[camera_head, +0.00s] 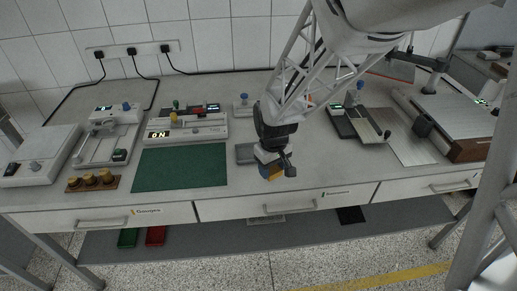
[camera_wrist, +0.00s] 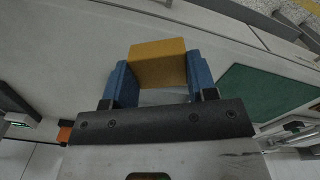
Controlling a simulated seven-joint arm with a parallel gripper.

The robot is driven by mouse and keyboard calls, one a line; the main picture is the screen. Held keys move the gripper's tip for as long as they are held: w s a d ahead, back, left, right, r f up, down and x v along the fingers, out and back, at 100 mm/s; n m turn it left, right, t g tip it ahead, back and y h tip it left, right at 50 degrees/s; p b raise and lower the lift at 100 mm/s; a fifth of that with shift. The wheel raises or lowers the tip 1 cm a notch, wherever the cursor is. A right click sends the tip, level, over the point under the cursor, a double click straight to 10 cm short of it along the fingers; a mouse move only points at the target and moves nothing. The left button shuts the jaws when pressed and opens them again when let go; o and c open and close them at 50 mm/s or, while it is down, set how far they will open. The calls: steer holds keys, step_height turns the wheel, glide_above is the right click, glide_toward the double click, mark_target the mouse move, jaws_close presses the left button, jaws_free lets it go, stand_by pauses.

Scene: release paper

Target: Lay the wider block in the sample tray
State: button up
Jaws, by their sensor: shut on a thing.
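My gripper (camera_head: 277,167) is above the front middle of the bench in the head view. In the wrist view its two blue fingers (camera_wrist: 158,75) are shut on a yellow-orange block (camera_wrist: 157,62), one finger against each side. The block (camera_head: 272,178) shows only as a small yellow patch under the gripper in the head view. A shallow grey tray (camera_head: 244,153) lies just left of the gripper, partly hidden by it; it may be the sample tray. I cannot make out a second block to compare widths.
A green mat (camera_head: 180,166) lies left of the grey tray. A wooden holder with brass weights (camera_head: 92,182) and several instruments stand further left. A dark device (camera_head: 358,122) and a flat metal plate (camera_head: 408,140) are on the right.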

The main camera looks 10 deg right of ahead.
steer(key=shift+s+d+f, duration=0.1)
steer(key=shift+s, duration=0.3)
steer(key=shift+w, duration=0.1)
glide_above(244, 152)
steer(key=d, duration=0.6)
steer(key=shift+s+a+f, duration=0.25)
steer(key=shift+s+f, duration=0.2)
steer(key=shift+f, duration=0.3)
steer(key=shift+f, duration=1.75)
steer(key=shift+f, duration=0.1)
steer(key=o, duration=0.9)
